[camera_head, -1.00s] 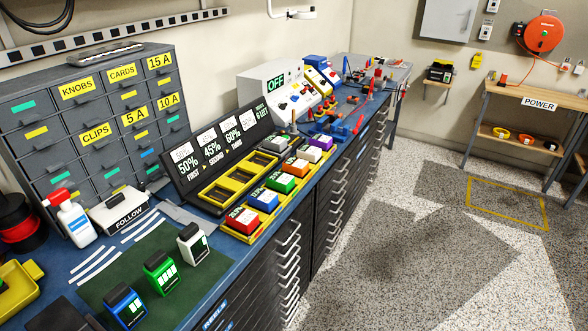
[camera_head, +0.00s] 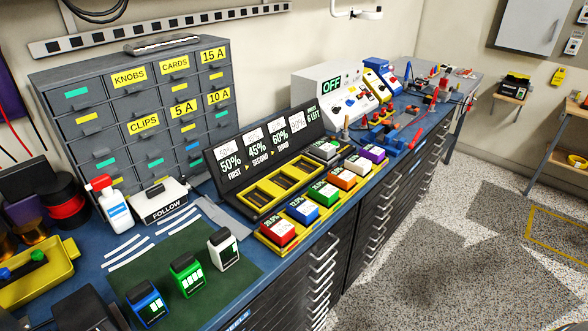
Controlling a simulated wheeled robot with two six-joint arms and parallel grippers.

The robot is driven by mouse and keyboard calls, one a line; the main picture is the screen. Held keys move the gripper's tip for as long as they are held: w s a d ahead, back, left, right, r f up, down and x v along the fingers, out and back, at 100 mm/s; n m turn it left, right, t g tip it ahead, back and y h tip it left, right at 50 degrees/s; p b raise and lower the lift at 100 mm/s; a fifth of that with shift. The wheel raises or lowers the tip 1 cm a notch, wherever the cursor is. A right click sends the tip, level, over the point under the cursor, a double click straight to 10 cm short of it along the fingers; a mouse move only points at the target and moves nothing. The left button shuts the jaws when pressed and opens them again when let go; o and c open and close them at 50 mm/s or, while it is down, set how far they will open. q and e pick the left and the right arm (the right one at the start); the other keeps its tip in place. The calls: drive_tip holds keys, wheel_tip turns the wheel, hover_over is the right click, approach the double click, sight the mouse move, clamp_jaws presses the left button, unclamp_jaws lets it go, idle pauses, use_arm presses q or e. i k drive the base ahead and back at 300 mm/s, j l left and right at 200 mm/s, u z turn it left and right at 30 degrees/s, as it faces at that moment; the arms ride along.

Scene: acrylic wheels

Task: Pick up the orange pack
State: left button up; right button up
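The orange pack (camera_head: 341,178) sits in the row of coloured packs on the yellow-edged rack on the blue bench. The green pack (camera_head: 322,193) is on its near-left side and the purple pack (camera_head: 373,154) is beyond it on the right, with the red pack (camera_head: 278,233) and blue pack (camera_head: 302,210) nearer. Neither of my grippers shows in the head view.
A black sign board (camera_head: 262,160) with empty yellow slots (camera_head: 272,193) stands behind the packs. Separate blue, green and white units stand on a green mat (camera_head: 205,268). Grey drawers (camera_head: 140,115) rise at the back left. The speckled floor (camera_head: 430,260) right of the bench is clear.

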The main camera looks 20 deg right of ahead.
sight(344, 180)
drive_tip(key=i+l+u, duration=0.2)
drive_tip(key=l+u, duration=0.25)
drive_tip(key=l, duration=0.7)
drive_tip(key=l+u, duration=0.45)
drive_tip(key=l, duration=0.7)
